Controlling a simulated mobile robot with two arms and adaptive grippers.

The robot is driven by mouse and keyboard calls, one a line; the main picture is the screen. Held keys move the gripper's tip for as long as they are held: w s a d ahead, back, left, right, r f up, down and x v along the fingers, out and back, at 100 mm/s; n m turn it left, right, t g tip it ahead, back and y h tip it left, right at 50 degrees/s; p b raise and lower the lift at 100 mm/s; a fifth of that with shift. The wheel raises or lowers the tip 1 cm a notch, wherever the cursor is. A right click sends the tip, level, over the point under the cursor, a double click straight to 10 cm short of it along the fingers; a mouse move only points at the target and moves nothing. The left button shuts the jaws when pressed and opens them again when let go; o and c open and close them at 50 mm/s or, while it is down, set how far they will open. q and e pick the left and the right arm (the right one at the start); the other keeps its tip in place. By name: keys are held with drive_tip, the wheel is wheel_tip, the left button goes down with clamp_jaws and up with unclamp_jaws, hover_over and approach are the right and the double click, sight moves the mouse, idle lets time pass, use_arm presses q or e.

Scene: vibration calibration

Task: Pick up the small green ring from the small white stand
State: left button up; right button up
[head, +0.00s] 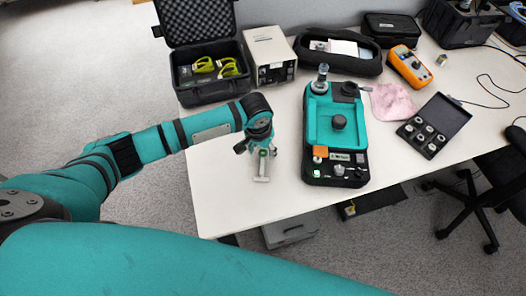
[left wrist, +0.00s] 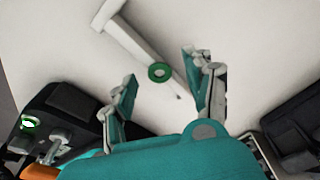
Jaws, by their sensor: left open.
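The small green ring (head: 263,153) is at the top of the small white stand (head: 262,177), near the table's front edge. In the left wrist view the ring (left wrist: 152,73) lies near the end of the pale stand (left wrist: 131,40), and a thin dark tip shows beyond it. I cannot tell whether it sits around a peg. My left gripper (head: 254,147) is above and just behind the stand, pointing down. In the left wrist view its two fingers (left wrist: 160,64) are apart, with the ring between their tips and nothing gripped. My right gripper is not in view.
A teal and black calibration device (head: 323,135) stands right of the stand. Behind are an open black case (head: 207,92) with green-yellow items, a white box (head: 268,52) and an orange multimeter (head: 409,66). A small box of weights (head: 434,125) lies right. Table left of the stand is clear.

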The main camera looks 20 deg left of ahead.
use_arm(q)
drive_tip(key=shift+f, duration=0.25)
idle(0.3)
drive_tip(key=c, duration=0.8)
